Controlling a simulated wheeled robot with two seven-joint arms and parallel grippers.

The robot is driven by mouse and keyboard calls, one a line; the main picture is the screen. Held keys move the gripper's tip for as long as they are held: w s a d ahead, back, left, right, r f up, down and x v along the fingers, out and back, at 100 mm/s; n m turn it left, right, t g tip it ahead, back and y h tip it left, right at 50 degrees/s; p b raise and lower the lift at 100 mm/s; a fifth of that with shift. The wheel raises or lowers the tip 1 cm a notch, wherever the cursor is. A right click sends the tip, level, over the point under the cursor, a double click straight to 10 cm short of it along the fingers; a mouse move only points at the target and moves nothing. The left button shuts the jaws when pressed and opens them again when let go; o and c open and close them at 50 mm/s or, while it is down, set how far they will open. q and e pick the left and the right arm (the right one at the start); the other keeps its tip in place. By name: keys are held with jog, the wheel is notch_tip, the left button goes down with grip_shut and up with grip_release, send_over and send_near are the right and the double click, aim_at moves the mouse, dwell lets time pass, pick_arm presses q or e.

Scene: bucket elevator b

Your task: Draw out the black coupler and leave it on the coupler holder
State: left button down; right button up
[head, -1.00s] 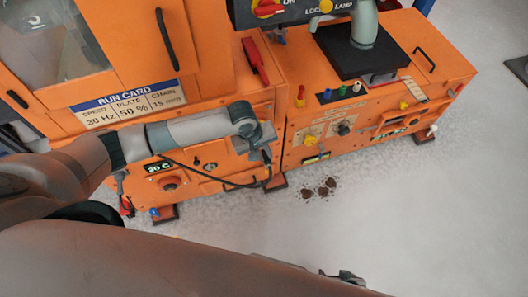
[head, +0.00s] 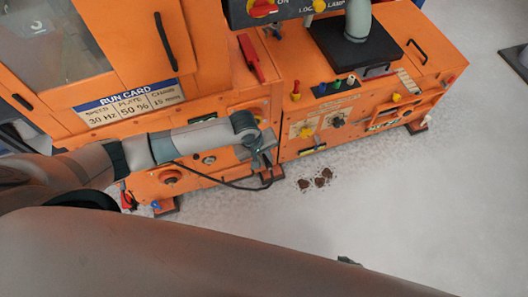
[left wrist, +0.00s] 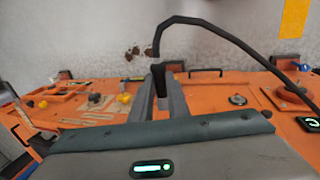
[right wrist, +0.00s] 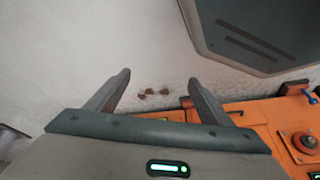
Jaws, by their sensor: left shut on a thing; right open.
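My left gripper (head: 268,165) is at the front of the orange machine, near the gap between its two cabinets. In the left wrist view it (left wrist: 161,90) is shut on the black coupler (left wrist: 158,76), whose far end sticks out between the fingertips. A black cable (left wrist: 215,32) arcs to the right from near the coupler; it also shows in the head view (head: 215,182). I cannot make out the coupler holder for certain. My right gripper (right wrist: 159,78) is open and empty above the pale floor.
The orange cabinets (head: 225,110) carry knobs, coloured plugs (head: 337,84) and a run card (head: 128,102). Several brown clumps (head: 315,180) lie on the floor before them. Small feet (head: 272,174) stick out at the base.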

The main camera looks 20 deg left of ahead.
dwell(0.3)
pick_arm(q)
jog(key=w+a+r+m, duration=0.1)
jog(key=a+r+m, duration=0.1)
jog(key=r, duration=0.8)
jog(key=w+a+r+m, duration=0.1)
jog(key=w+a+r, duration=0.1)
jog(key=r, duration=0.8)
jog(key=s+a+r+m, duration=0.2)
jog(key=s+r, duration=0.1)
jog(key=r, duration=0.4)
jog(key=s+a+r+m+g, duration=0.1)
jog(key=s+a+r, duration=0.1)
jog(key=r, duration=0.5)
jog(key=shift+s+a+r+m+g+h, duration=0.3)
jog(key=shift+s+a+m, duration=0.1)
jog(key=shift+s, duration=0.4)
pick_arm(e)
jog(key=s+d+f+g, duration=0.1)
jog(key=s+d+f, duration=0.1)
jog(key=s+f, duration=0.9)
jog(key=shift+s, duration=0.85)
jog(key=shift+c, duration=0.3)
